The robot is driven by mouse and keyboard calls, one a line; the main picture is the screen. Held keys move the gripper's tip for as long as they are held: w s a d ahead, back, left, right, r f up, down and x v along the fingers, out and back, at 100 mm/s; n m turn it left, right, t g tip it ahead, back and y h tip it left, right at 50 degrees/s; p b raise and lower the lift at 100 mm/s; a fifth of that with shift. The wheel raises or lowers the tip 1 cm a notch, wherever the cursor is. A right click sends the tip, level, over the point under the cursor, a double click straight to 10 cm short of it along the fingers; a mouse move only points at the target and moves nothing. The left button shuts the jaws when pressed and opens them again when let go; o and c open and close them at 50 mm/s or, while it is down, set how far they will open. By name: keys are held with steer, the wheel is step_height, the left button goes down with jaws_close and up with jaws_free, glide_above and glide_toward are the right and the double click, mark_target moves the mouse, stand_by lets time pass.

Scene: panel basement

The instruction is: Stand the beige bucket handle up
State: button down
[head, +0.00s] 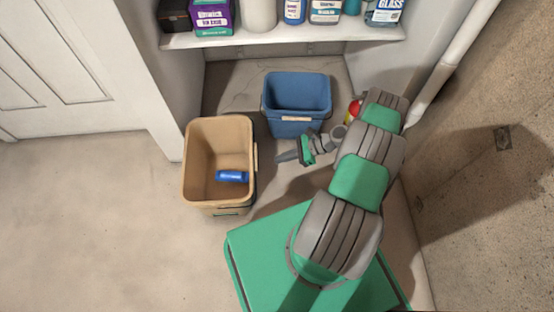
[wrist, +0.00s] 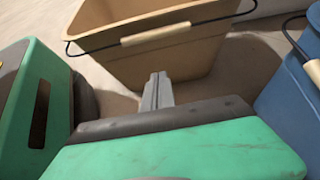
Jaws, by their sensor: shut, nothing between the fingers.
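The beige bucket (head: 203,150) stands upright on the floor left of my gripper. It also fills the top of the wrist view (wrist: 175,62). Its handle lies down against the bucket's side facing my gripper, with a pale grip (head: 255,157) at its middle. In the wrist view the dark wire and the grip (wrist: 155,34) cross the bucket's wall just below the rim. My gripper (head: 279,157) is shut and empty, to the right of the bucket. Its fingers (wrist: 158,88) point at the bucket's wall, below the grip in the picture, and appear apart from the handle.
A blue bucket (head: 297,92) with its own lowered handle stands behind my gripper. A blue object (head: 232,176) lies inside the beige bucket. A shelf (head: 285,37) with bottles and boxes hangs over the back. A red and yellow item (head: 354,109) is partly hidden by my arm. Floor at left is clear.

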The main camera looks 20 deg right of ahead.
steer(key=b+x, duration=0.2)
steer(key=x, duration=0.6)
steer(key=r, duration=0.4)
steer(key=shift+a+p, duration=0.3)
steer(key=shift+p, duration=0.05)
steer(key=shift+r, duration=0.1)
